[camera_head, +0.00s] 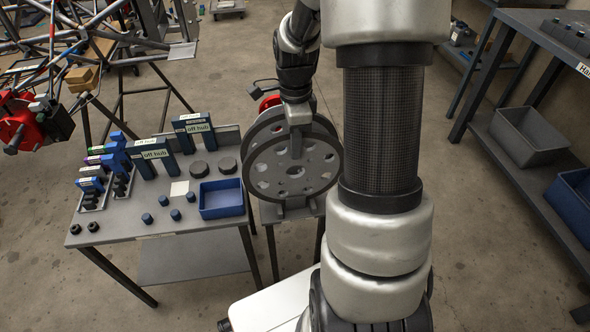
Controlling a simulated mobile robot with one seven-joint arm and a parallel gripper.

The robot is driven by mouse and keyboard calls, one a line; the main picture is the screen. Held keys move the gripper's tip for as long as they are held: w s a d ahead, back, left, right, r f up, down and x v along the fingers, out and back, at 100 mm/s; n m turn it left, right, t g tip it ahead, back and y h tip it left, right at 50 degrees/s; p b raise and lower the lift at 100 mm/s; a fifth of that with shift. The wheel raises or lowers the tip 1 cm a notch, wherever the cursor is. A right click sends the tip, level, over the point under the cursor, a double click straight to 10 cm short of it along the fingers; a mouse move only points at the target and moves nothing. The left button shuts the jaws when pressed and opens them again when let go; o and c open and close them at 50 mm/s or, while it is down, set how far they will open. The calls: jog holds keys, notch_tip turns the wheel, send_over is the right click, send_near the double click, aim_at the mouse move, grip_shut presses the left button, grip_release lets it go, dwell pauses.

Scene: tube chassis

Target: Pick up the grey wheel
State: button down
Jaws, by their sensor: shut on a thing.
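The grey wheel (270,177) is a large upright disc with a ring of holes and a small hub. It stands over a narrow grey stand (310,204) just right of the table. A second dark disc edge shows close behind it. My gripper (296,148) comes down from above and is shut on the wheel's upper part. The fingertips are partly hidden. I cannot tell whether the wheel's lower rim touches the stand.
A grey table (120,232) on the left holds blue "off hub" frames (152,153), dark round pieces, small blue cylinders and an empty blue tray (222,199). A red thing (270,103) is behind the wheel. A shelf with bins (530,135) stands right; the floor between is clear.

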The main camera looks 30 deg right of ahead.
jog(key=shift+w+r, duration=0.1)
jog(key=shift+r, duration=0.1)
dwell(0.5)
notch_tip(320, 180, up, 10)
jog(key=p, duration=0.3)
jog(key=shift+f, duration=0.1)
